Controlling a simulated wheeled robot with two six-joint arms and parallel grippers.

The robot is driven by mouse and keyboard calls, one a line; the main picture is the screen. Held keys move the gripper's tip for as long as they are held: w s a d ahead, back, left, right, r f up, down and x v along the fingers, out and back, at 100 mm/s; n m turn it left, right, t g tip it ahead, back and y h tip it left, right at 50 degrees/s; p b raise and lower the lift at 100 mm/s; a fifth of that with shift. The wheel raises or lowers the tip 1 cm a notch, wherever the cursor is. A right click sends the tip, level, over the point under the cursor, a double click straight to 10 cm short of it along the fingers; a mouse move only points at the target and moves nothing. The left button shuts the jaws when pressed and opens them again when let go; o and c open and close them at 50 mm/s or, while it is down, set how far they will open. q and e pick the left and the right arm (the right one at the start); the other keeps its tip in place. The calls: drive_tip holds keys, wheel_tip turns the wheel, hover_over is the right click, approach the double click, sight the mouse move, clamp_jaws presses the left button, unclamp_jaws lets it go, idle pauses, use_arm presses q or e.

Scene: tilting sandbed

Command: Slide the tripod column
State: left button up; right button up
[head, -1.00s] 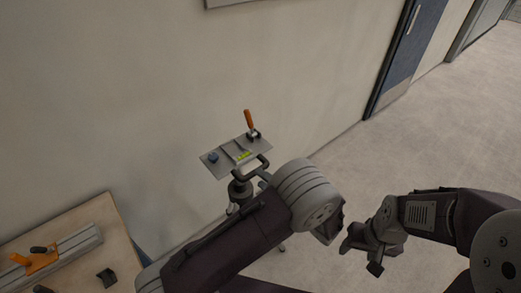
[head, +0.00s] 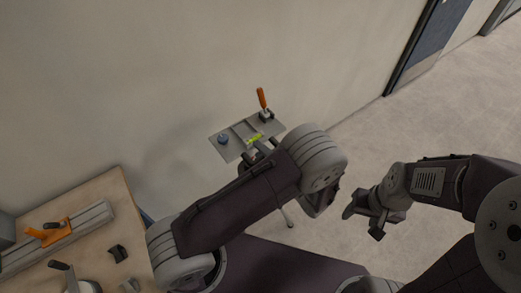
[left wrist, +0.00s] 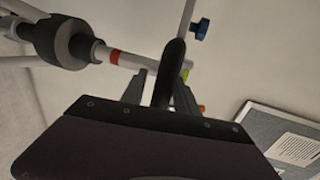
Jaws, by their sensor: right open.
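The tripod stands by the wall with a grey tilted top plate (head: 226,148), mostly hidden below by my left arm. The plate carries an orange-handled clamp, a blue knob and a yellow-green level. In the left wrist view the grey column (left wrist: 133,61) has a red band and enters a dark collar (left wrist: 66,42). A dark bar (left wrist: 172,62) of the tripod runs between my left gripper's fingers (left wrist: 160,92); whether they grip it is unclear. In the head view that gripper is largely hidden behind its arm. My right gripper (head: 364,220) is open and empty, right of the tripod.
A wooden table (head: 95,195) at lower left holds a grey rail (head: 85,222) with an orange clamp (head: 48,232) and small dark parts. The wall is close behind the tripod. A blue door (head: 425,40) stands upper right. The floor at right is clear.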

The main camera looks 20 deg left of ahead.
use_arm(q)
drive_tip(key=shift+a, duration=0.1)
drive_tip(key=c, duration=0.5)
clamp_jaws()
drive_tip(key=shift+f, duration=0.1)
idle(0.5)
